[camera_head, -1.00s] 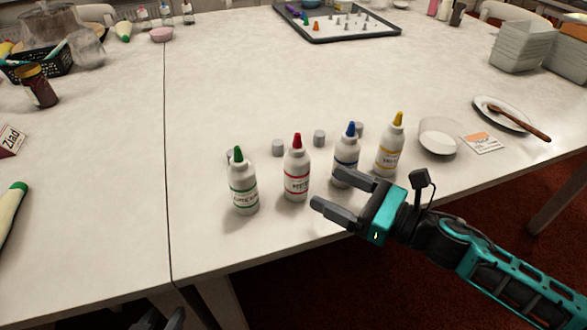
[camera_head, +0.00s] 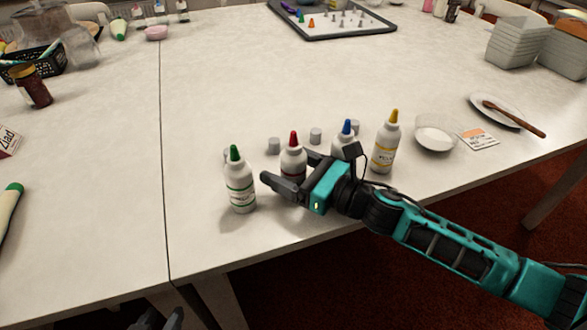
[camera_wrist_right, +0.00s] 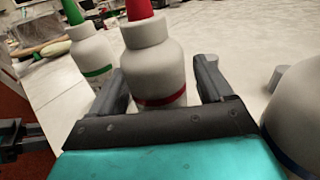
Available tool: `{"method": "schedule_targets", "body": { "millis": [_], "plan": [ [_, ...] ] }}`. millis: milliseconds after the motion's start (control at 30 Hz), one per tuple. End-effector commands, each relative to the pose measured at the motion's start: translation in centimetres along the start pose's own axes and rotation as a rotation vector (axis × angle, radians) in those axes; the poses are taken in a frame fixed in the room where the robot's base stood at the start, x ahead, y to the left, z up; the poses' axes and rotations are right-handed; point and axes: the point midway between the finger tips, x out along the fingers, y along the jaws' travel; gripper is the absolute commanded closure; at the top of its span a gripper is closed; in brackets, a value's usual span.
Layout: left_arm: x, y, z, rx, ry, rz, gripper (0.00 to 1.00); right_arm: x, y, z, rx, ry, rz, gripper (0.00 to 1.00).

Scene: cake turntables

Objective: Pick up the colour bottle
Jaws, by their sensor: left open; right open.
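Several white colour bottles stand upright in a row near the table's front edge: one with a green tip (camera_head: 239,187), one with a red tip (camera_head: 292,155), one with a blue tip (camera_head: 345,135) and one with a yellow tip (camera_head: 386,147). My right gripper (camera_head: 287,172) is open at the red-tipped bottle. In the right wrist view the red-tipped bottle (camera_wrist_right: 152,62) stands between the two open fingers; the green-tipped bottle (camera_wrist_right: 92,52) is to its left. The gripper hides parts of the red and blue bottles in the head view. My left gripper (camera_head: 160,322) is open at the bottom edge, partly cut off.
Small grey caps (camera_head: 274,146) lie behind the bottles. A glass bowl (camera_head: 435,136), a card (camera_head: 479,138) and a plate with a wooden spoon (camera_head: 497,112) are to the right. The table's middle is clear.

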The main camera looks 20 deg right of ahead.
Motion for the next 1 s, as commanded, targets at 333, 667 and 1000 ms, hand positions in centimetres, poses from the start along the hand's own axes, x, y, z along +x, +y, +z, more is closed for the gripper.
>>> {"method": "schedule_targets", "body": {
  "millis": [333, 667, 1000],
  "plan": [
    [0.00, -0.05, -0.08, 0.001, 0.002, -0.001, 0.57, 0.61, 0.00, -0.03, 0.000, 0.001, 0.000, 0.20],
    [0.07, -0.06, -0.29, 0.000, 0.006, -0.001, 0.57, 0.59, 0.00, -0.03, 0.000, 0.001, 0.000, 0.52],
    [0.06, 0.13, -0.48, -0.010, 0.009, -0.001, 0.57, 0.59, -0.04, 0.13, -0.001, 0.000, 0.000, 0.59]
  ]
}}
